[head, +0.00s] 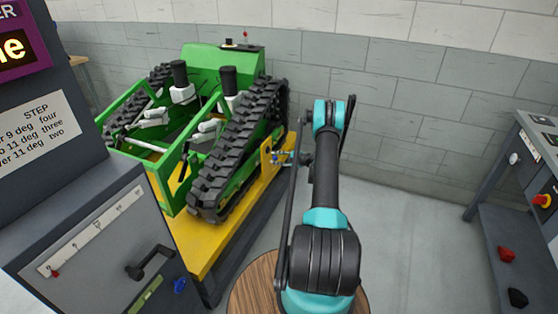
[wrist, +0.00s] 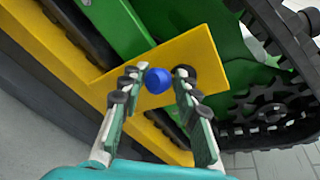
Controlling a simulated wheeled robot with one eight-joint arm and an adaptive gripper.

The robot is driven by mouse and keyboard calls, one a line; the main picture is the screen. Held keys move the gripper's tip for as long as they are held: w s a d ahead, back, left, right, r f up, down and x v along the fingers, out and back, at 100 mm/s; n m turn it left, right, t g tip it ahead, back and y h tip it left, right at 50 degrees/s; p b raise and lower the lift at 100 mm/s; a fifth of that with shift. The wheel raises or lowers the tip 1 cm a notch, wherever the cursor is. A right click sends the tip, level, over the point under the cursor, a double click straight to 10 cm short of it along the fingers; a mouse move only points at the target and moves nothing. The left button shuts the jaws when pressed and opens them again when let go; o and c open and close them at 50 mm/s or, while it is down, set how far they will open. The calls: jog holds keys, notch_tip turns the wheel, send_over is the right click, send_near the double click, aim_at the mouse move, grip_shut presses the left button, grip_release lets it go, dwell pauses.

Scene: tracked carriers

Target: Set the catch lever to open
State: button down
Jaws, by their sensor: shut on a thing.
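A green tracked carrier (head: 222,60) stands on a yellow platform (head: 213,247). A yellow plate (head: 265,160) stands upright at the platform's edge beside the near track; it fills the middle of the wrist view (wrist: 196,45). A round blue knob (wrist: 158,81), seemingly the catch lever's end, is in front of this plate. My gripper (wrist: 161,73) has its fingers on either side of the knob and is shut on it. In the head view my gripper (head: 287,158) is small at the plate. The lever's shaft and any open mark are hidden or too small to tell.
A grey cabinet (head: 110,235) with a black handle (head: 150,262) stands at the left front. A grey bench (head: 540,150) with a red knob stands at the right. A round wooden top (head: 255,290) is near my arm's base.

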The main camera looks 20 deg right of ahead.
jog(key=shift+a, duration=0.45)
jog(key=c, duration=1.3)
grip_release()
jog(key=shift+a+f, duration=0.1)
jog(key=shift+d, duration=0.3)
jog(key=shift+d, duration=0.1)
jog(key=shift+s+d+r, duration=0.2)
jog(key=shift+d, duration=0.05)
jog(key=v, duration=1.1)
jog(key=shift+s, duration=0.1)
